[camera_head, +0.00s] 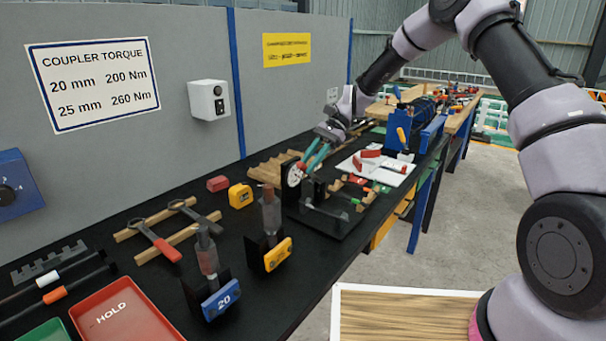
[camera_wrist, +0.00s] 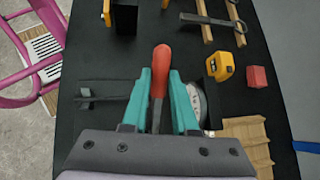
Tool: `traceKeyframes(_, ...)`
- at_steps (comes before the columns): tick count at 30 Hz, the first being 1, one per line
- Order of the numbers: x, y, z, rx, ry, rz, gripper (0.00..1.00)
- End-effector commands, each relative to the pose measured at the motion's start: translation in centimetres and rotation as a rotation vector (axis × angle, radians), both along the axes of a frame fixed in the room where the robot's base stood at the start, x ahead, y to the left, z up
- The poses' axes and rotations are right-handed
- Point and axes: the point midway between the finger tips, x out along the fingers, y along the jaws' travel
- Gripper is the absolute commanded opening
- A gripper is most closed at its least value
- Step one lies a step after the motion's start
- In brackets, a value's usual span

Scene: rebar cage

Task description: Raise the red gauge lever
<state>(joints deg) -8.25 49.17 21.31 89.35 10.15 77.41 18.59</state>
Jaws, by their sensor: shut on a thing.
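The red gauge lever (camera_wrist: 161,60) shows in the wrist view as a rounded red handle on a thin bar. My gripper (camera_wrist: 160,78) has its teal fingers closed on both sides of it, and the red end sticks out past the fingertips. The white gauge dial (camera_wrist: 199,104) is just right of the fingers, partly hidden by them. In the head view my gripper (camera_head: 314,158) reaches down beside the round white dial (camera_head: 294,174) on its black stand. The lever is mostly hidden there by the fingers.
A yellow tape measure (camera_head: 240,196) and a red block (camera_head: 217,184) lie left of the gauge. Couplers with a blue tag (camera_head: 221,299) and a yellow tag (camera_head: 278,254) stand nearer. A white board (camera_head: 375,168) with red parts lies behind. The grey wall panel (camera_head: 185,55) borders the bench.

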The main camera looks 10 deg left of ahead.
Motion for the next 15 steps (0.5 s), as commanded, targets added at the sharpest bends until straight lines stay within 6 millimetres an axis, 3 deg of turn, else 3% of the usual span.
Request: traceKeyframes(15, 3.2, -1.9, 1.2, 0.147, 0.251, 0.0, 0.0)
